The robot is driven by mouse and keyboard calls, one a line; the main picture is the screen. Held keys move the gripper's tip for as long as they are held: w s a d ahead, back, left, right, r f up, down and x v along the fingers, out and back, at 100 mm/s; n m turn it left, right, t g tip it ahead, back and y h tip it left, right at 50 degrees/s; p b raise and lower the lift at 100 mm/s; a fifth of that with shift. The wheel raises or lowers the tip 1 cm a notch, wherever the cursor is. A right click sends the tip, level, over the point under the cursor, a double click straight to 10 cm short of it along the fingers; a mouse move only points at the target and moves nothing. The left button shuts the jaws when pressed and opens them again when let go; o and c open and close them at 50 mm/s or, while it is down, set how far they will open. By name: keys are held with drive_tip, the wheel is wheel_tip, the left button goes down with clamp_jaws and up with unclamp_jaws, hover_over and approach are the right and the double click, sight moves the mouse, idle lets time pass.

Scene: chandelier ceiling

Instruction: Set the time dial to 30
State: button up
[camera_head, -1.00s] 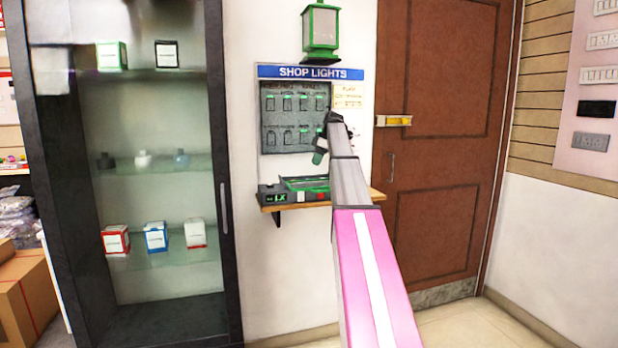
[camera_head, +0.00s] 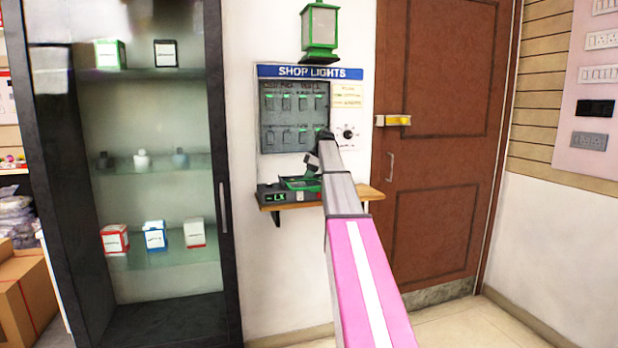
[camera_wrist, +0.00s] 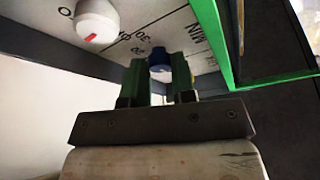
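In the wrist view, my gripper (camera_wrist: 160,72) has two green fingers standing apart. A small blue and white knob (camera_wrist: 160,68) shows between their tips; I cannot tell whether they touch it. It sits on a pale panel (camera_wrist: 150,35) printed with a scale, on which I can read "0", "30" and "MIN". A white knob with a red mark (camera_wrist: 98,20) sits at the upper left of this panel. The knob's own pointer is hidden. In the head view, my gripper (camera_head: 314,158) is small, above the wall shelf, and its fingers are not clear.
A black and green device (camera_head: 277,197) stands on the wooden shelf (camera_head: 368,196). Above it are the "SHOP LIGHTS" switch board (camera_head: 292,118), a black dial (camera_head: 347,133) and a green lantern (camera_head: 320,30). A glass cabinet (camera_head: 228,260) is left, a brown door (camera_head: 440,130) right.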

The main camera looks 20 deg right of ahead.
drive_tip(key=c, duration=0.3)
